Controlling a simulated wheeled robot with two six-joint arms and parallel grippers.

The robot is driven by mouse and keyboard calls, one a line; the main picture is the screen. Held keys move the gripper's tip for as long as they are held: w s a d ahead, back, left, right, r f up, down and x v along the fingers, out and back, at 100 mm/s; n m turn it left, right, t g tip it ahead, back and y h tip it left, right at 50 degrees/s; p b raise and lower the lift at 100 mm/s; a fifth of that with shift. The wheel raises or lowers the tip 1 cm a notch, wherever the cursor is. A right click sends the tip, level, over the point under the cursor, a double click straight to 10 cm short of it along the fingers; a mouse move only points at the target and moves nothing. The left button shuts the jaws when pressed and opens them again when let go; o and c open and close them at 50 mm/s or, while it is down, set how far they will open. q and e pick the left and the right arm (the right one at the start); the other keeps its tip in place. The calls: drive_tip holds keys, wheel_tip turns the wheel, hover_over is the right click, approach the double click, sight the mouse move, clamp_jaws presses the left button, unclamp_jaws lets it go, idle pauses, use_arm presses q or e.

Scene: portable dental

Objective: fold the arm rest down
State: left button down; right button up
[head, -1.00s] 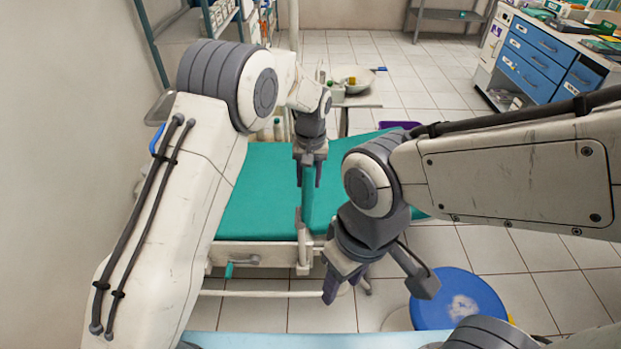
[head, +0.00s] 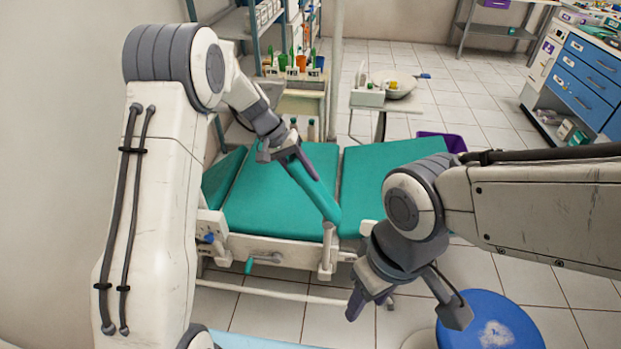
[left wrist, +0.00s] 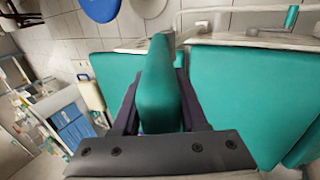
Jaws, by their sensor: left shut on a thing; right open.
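The arm rest (head: 316,190) is a long teal padded bar on a white post (head: 328,250) at the near side of the teal dental chair (head: 280,205). It slants up and to the left from the post, over the seat. My left gripper (head: 295,162) is shut on its upper end. In the left wrist view, the arm rest (left wrist: 158,85) lies between the two dark fingers. My right gripper (head: 370,297) is open and empty, in front of the chair's near side, right of the post.
A blue round stool (head: 488,322) stands at the lower right. A teal-handled crank (head: 262,258) is on the chair's near side rail. A small stand with a bowl (head: 395,86) and a shelf (head: 303,75) with bottles are behind the chair.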

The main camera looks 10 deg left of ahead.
sight(290, 158)
use_arm(q)
drive_tip(key=shift+a, duration=0.15)
drive_tip(key=shift+c, duration=2.2)
unclamp_jaws()
drive_tip(key=v, duration=1)
drive_tip(key=shift+a+r, duration=0.2)
